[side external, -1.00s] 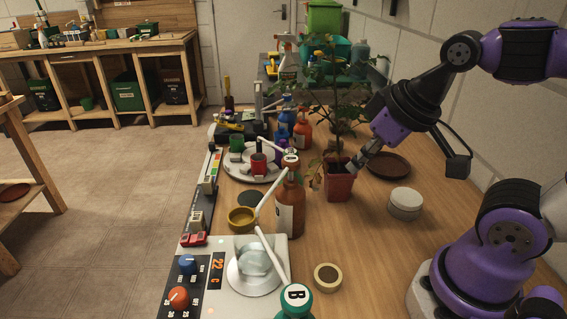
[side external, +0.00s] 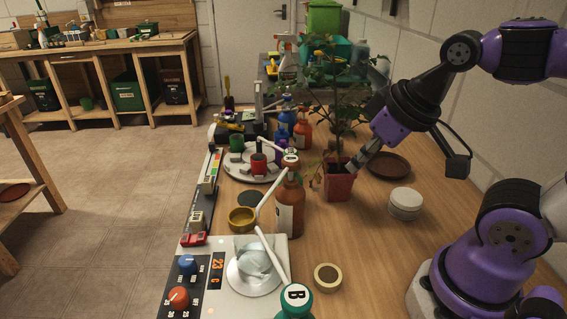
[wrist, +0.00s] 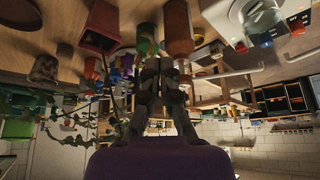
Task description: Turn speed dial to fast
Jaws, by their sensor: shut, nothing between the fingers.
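A white machine (side external: 213,307) stands at the front left of the bench. Its dark side panel carries a blue dial (side external: 187,264) and an orange-red dial (side external: 179,298), with a red "23 C" display (side external: 217,270) beside them. The dial labels are too small to read, so I cannot tell which dial sets speed. My gripper (side external: 355,166) is shut and empty, beside the potted plant, well behind and right of the dials. The wrist view is upside down; my fingers (wrist: 163,70) are together there, and the machine (wrist: 235,22) is at upper right.
A red plant pot (side external: 338,184) stands close to my gripper. An amber bottle (side external: 290,207) and a green bottle marked B (side external: 296,302) stand near the machine, with long white spouts angled over it. A tape roll (side external: 327,277) and white jar (side external: 405,203) lie on the bench.

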